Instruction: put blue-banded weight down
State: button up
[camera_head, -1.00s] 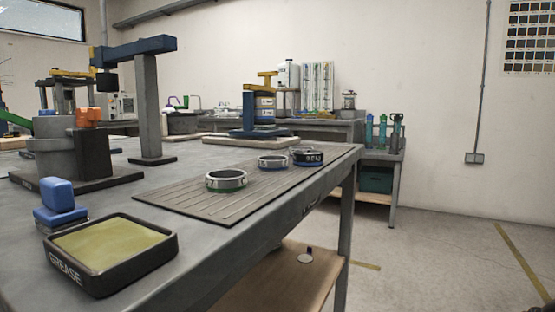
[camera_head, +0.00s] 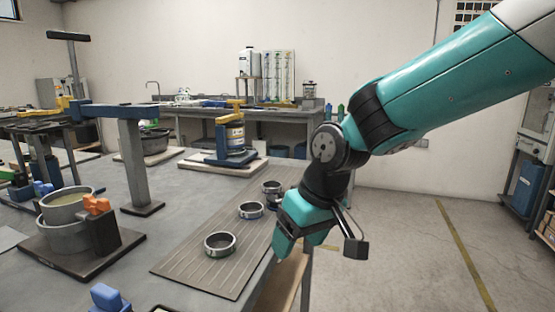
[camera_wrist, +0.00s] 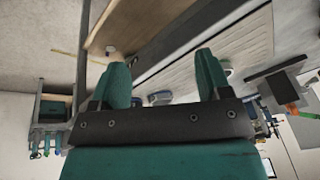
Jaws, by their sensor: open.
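The blue-banded weight (camera_head: 251,210), a pale ring, sits upright on the grooved grey mat (camera_head: 195,266) on the bench. It is between the green-banded weight (camera_head: 220,245), nearer, and a dark-banded weight (camera_head: 272,187), farther back. My gripper (camera_head: 305,238) is open and empty, pointing down by the mat's right edge, to the right of the weights and apart from them. In the wrist view my gripper's two teal fingers (camera_wrist: 163,66) are wide apart with nothing between them. A blue-edged ring (camera_wrist: 159,98) shows beyond them, partly hidden; it seems to be the blue-banded weight.
A grey post with a blue top arm (camera_head: 135,160) stands left of the mat. A pot on a dark base (camera_head: 65,215) is farther left. A blue-and-yellow stand (camera_head: 228,135) is behind. A wooden shelf (camera_wrist: 145,20) lies below the bench edge. Open floor is right.

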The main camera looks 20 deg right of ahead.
jog(key=w+d+r+m+t+h+p, duration=0.2)
jog(key=w+d+r+p, duration=0.1)
jog(key=w+r+p, duration=1.05)
jog(key=p, duration=0.3)
send_near(280, 195)
jog(key=f, duration=0.2)
jog(key=a+f, duration=0.1)
jog(key=shift+f, duration=0.4)
jog(key=shift+p+x, duration=0.7)
jog(key=shift+x, duration=1.95)
jog(key=shift+d+r, duration=0.1)
jog(key=shift+r, duration=0.05)
jog(key=c, duration=1)
